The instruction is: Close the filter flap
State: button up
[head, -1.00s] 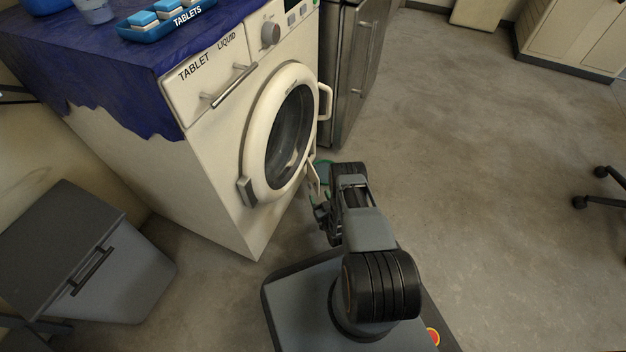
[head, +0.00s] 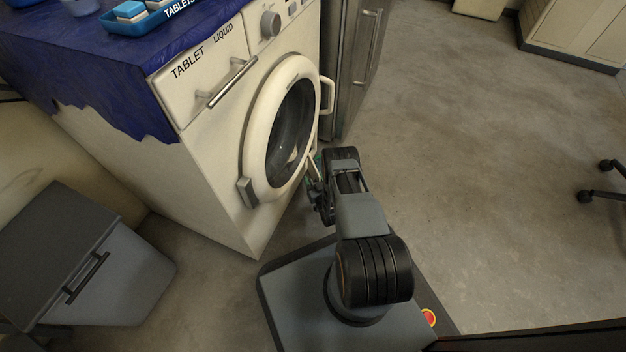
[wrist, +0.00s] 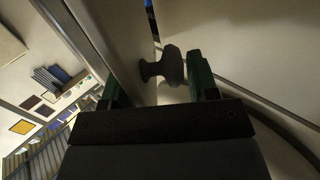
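The filter flap is a pale panel low on the front of the white washing machine (head: 215,170); in the head view it shows only as a small sliver (head: 313,165), mostly hidden by my arm. In the wrist view the flap (wrist: 112,35) stands out from the machine front, with a narrow gap beside it. A dark grey knob (wrist: 168,68) sticks out from the flap's right face. My gripper (wrist: 157,82) is open, its green fingers apart, one on the flap's left side and one right of the knob. I cannot tell whether either finger touches.
The round washer door (head: 280,135) above is shut. A steel appliance (head: 350,70) stands right beside the machine. A grey bin (head: 85,255) stands at the left. A blue tablet tray (head: 150,18) is on top. Open floor lies to the right, with a wheeled chair base (head: 605,180).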

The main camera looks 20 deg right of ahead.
grip_shut()
jog(key=shift+a, duration=0.1)
dwell(0.3)
jog(key=shift+n+y, duration=0.3)
jog(key=shift+y, duration=0.2)
